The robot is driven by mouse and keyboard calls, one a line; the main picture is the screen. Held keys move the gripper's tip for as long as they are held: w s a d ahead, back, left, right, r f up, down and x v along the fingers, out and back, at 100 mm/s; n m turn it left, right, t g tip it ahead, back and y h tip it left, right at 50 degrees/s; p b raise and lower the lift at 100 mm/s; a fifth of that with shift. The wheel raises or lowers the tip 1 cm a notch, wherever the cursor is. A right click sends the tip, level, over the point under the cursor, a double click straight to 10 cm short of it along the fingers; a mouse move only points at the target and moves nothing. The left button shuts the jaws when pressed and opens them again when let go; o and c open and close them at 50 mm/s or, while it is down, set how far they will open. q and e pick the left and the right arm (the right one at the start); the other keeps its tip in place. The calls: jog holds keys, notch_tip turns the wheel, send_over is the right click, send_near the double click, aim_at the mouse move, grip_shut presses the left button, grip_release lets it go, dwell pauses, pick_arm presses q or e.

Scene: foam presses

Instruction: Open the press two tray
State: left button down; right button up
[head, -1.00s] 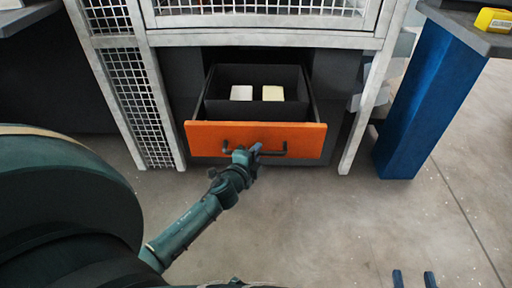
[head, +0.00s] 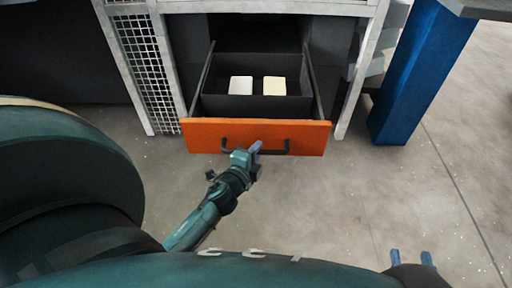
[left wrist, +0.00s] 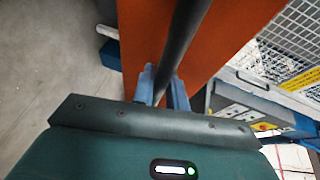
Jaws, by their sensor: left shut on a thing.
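The press tray is a dark drawer with an orange front (head: 305,135), pulled well out of the white-framed press (head: 170,6). Its black bar handle (head: 276,150) runs across the front. My left gripper (head: 253,150) is shut on the handle near its middle. The left wrist view shows the handle bar (left wrist: 186,28) between the fingers (left wrist: 163,82), against the orange panel. My right gripper (head: 412,257) shows at the lower right, fingers apart and empty.
A blue post (head: 420,75) under a grey tabletop (head: 482,9) stands right of the press. A mesh panel (head: 147,65) flanks the tray on the left. The concrete floor in front of the tray is clear on the right.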

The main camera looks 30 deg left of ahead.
pick_arm(q)
jog(key=shift+s+d, duration=0.1)
pick_arm(e)
jog(key=shift+s, duration=0.1)
pick_arm(q)
jog(key=c, duration=1.4)
grip_release()
